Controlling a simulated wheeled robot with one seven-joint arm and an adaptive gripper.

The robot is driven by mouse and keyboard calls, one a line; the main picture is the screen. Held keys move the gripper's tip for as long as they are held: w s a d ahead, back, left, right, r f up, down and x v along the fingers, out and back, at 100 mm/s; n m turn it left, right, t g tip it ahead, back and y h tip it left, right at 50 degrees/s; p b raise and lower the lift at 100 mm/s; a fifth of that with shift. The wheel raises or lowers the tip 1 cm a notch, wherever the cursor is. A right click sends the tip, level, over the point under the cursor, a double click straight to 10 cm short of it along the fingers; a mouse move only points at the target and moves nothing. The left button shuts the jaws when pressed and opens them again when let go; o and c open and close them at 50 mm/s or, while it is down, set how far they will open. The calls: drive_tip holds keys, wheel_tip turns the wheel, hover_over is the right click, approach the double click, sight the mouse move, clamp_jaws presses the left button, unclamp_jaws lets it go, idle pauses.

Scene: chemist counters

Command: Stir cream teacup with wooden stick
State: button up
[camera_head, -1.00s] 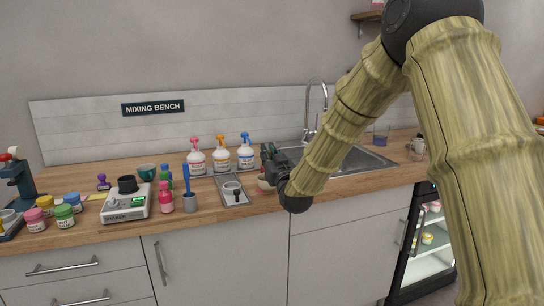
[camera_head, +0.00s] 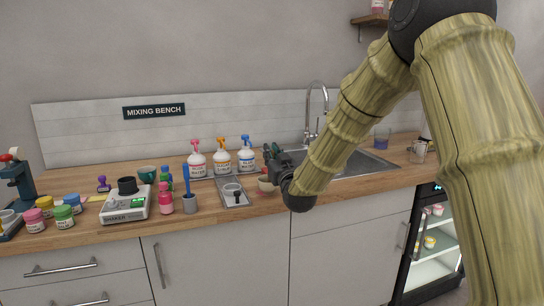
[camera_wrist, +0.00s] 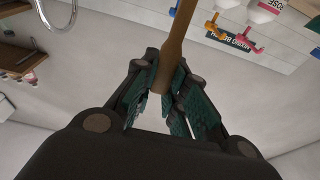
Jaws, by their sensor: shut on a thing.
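A brown wooden stick (camera_wrist: 174,50) is held between the fingers of my gripper (camera_wrist: 163,92) in the wrist view; one end runs up out of the picture. A small cream teacup (camera_head: 265,184) stands just below the fingers, partly covered by my gripper. The stick cannot be made out in the head view, so I cannot tell whether it is inside the cup.
A metal tray (camera_head: 246,201) with a small dish lies left of the cup. A blue-handled tool in a grey holder (camera_head: 190,204) and a shaker (camera_head: 125,208) are further left. The sink (camera_head: 355,160) is right.

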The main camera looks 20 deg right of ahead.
drive_tip(key=shift+w+a+f, duration=0.1)
drive_tip(key=shift+w+f, duration=0.1)
drive_tip(key=shift+w, duration=0.15)
drive_tip(key=shift+s+r, duration=0.15)
drive_tip(key=shift+s, duration=0.05)
drive_tip(key=shift+r, duration=0.15)
drive_tip(key=shift+s+r+p, duration=0.25)
drive_tip(key=shift+r+p, duration=0.45)
drive_tip(key=shift+r, duration=0.6)
drive_tip(key=shift+s+r+p, duration=0.25)
drive_tip(key=shift+r+p, duration=0.45)
drive_tip(key=shift+r, duration=0.65)
drive_tip(key=shift+r+p, duration=1.3)
drive_tip(key=shift+r, duration=1.1)
